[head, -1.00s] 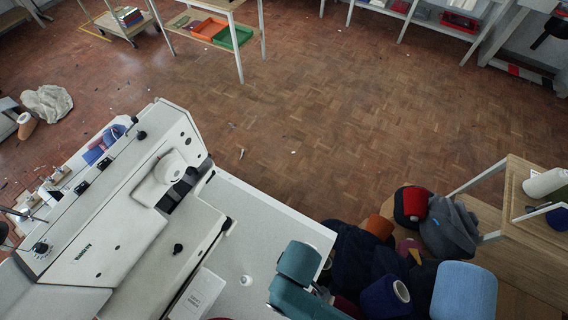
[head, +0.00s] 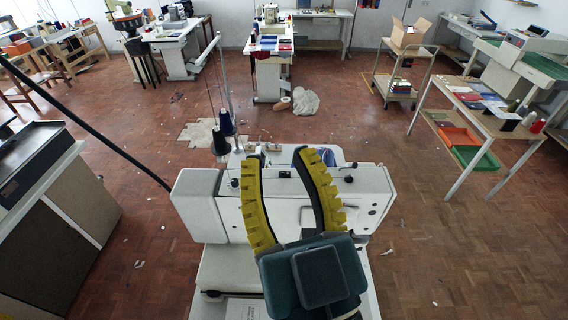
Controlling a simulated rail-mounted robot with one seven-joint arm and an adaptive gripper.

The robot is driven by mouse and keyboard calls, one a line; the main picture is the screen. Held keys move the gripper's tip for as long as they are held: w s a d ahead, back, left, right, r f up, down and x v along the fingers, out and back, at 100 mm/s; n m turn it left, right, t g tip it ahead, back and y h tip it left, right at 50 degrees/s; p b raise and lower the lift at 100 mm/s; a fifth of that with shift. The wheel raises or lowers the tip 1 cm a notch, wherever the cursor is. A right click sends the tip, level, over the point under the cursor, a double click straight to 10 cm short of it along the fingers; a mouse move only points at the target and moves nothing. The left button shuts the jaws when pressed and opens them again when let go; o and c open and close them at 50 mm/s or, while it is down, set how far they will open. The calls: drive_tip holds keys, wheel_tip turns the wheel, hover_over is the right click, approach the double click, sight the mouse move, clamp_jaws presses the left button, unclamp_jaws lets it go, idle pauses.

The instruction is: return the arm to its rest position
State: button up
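My gripper (head: 285,165) is in the head view, raised in front of the white sewing machine (head: 227,222). Its two long fingers with yellow toothed pads stand wide apart, and nothing is between them that I can see it holding. The dark green gripper body (head: 312,278) is at the lower middle and covers part of the machine's front and bed. Whether the fingers touch the machine cannot be told from this view; they appear to be in front of it.
Dark thread cones (head: 220,142) stand at the machine's left end. A dark-topped cabinet (head: 75,200) is at the left. A wooden table with trays (head: 480,120) and a cart with a cardboard box (head: 407,38) are at the right. Open parquet floor lies between.

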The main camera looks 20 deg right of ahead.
wheel_tip(320, 180, up, 17)
drive_tip(key=p, duration=1.6)
drive_tip(key=shift+s+r, duration=0.15)
drive_tip(key=shift+s, duration=0.05)
